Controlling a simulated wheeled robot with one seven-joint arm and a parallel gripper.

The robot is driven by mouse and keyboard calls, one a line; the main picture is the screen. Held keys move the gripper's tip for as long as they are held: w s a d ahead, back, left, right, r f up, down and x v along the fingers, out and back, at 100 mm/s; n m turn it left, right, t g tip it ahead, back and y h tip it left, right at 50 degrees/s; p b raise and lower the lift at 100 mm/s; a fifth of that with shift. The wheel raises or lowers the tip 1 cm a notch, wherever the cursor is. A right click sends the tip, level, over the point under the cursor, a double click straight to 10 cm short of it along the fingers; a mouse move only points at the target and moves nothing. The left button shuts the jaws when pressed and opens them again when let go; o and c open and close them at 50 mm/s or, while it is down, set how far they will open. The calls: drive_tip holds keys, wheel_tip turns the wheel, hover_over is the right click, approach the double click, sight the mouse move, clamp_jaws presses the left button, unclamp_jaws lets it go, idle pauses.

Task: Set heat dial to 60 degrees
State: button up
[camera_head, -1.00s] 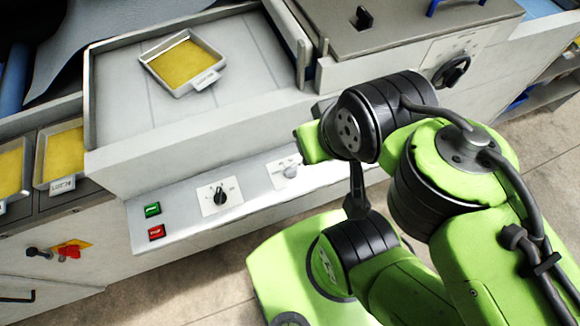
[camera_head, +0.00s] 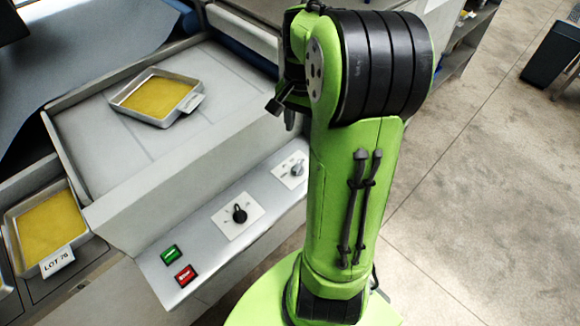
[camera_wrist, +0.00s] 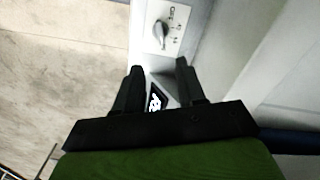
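Two dials sit on the sloped front panel (camera_head: 197,240): a black knob on a white plate (camera_head: 239,214) and a grey knob on a white plate (camera_head: 297,169) further right. Their markings are too small to read, so I cannot tell which is the heat dial. In the wrist view, a grey knob on a white marked plate (camera_wrist: 159,36) lies ahead of my gripper (camera_wrist: 158,67). The two black fingers are apart, with nothing held between them and no visible contact with the knob. In the head view my arm largely hides the gripper.
A green button (camera_head: 171,256) and a red button (camera_head: 186,275) sit at the panel's left end. A tray of yellow material (camera_head: 118,104) rests on the machine's flat bed. Another yellow-filled tray labelled LOT 76 (camera_head: 20,262) stands at left. Open floor (camera_head: 480,170) lies at right.

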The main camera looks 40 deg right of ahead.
sight(298, 165)
wheel_tip(298, 165, down, 14)
drive_tip(key=b, duration=0.3)
drive_tip(key=shift+a+f, duration=0.15)
drive_tip(key=shift+f, duration=0.1)
clamp_jaws()
